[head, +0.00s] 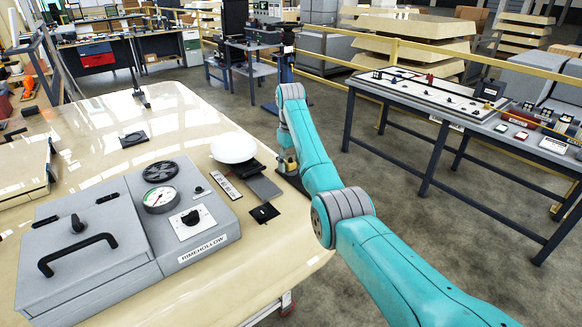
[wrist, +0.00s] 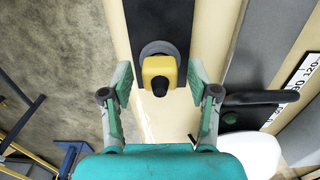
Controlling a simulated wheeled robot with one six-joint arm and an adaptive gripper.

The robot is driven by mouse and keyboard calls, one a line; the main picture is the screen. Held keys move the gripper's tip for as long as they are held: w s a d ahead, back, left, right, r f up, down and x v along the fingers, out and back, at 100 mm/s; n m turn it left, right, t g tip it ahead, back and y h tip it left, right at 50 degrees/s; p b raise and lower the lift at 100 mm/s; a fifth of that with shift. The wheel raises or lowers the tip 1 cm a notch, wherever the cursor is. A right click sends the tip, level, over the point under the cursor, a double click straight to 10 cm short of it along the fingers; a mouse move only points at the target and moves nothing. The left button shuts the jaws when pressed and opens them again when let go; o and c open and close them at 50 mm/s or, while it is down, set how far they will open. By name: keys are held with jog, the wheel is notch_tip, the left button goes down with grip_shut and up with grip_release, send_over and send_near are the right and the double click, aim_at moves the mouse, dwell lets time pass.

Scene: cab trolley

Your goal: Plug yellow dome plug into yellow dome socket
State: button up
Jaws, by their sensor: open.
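A yellow block-like piece with a black round nose (wrist: 160,70), which looks like the yellow dome plug, shows in the wrist view. It sits against a grey round base (wrist: 150,48) on a black plate; I cannot tell whether that base is the socket. In the head view a small yellow piece (head: 288,164) shows beside my arm at the table's edge. My gripper (wrist: 160,80) is open, with one finger on each side of the yellow piece and visible gaps between. In the head view my arm partly hides the gripper. I cannot make out a separate yellow dome socket.
A white round dish (head: 233,148) and a grey block (head: 263,188) lie left of my arm. A grey cooker-like unit (head: 125,235) with dial and handle fills the table's front left. A black bar (wrist: 255,98) reaches close to the right finger in the wrist view.

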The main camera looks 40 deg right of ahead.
aim_at(290, 162)
grip_shut()
jog(key=shift+r, duration=0.1)
jog(key=shift+r, duration=2.9)
